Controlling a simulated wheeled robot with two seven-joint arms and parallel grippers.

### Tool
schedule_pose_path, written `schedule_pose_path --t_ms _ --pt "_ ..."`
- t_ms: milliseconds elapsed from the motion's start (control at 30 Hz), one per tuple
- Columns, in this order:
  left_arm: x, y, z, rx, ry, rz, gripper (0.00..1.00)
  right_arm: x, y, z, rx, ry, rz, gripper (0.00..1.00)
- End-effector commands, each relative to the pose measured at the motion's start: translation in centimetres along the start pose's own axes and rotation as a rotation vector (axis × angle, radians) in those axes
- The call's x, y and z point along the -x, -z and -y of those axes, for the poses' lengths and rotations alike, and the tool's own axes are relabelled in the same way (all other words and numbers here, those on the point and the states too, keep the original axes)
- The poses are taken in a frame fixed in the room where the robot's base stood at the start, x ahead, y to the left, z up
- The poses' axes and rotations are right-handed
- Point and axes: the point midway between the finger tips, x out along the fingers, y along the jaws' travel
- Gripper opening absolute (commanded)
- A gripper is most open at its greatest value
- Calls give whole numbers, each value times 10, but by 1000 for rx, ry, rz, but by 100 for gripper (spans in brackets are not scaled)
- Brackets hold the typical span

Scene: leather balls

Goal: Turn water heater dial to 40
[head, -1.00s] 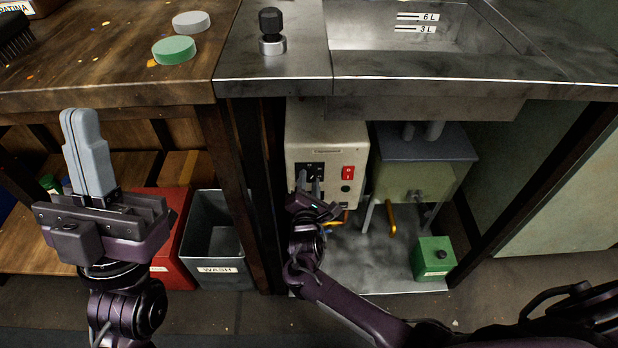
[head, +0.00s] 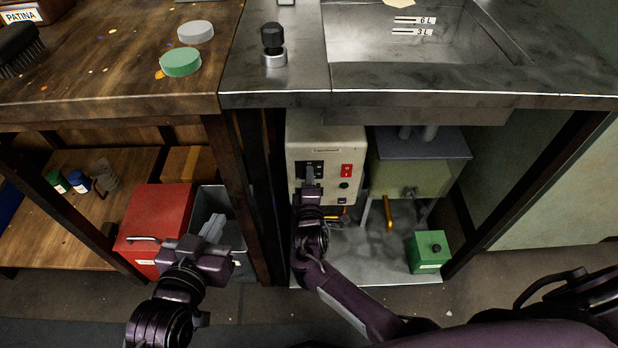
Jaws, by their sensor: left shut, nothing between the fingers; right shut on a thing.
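My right gripper (head: 309,178) is shut on the dial there; the dial's number setting cannot be read. My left gripper (head: 214,226) is shut and empty, low in front of the grey bin and right of the red box.
The grey bin (head: 238,206) and red box (head: 160,222) stand left of the heater. A table leg (head: 238,190) separates them from it. A green box (head: 429,252) and a yellow-handled tap (head: 388,212) are to the right. The counter edge (head: 420,96) overhangs the heater.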

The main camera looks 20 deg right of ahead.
Motion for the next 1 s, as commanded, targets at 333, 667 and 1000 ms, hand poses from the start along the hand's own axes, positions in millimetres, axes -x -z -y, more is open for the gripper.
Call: schedule_pose_path --t_ms 333,667,1000 --pt "7 -40 -3 8 -5 181 0 0 -2 0 -317 5 -17 9" --pt "10 -53 -4 10 -8 238 0 0 -2 0 -541 7 -32 9" --pt "11 -56 -4 11 -8 254 0 0 -3 1 -638 9 -39 9"
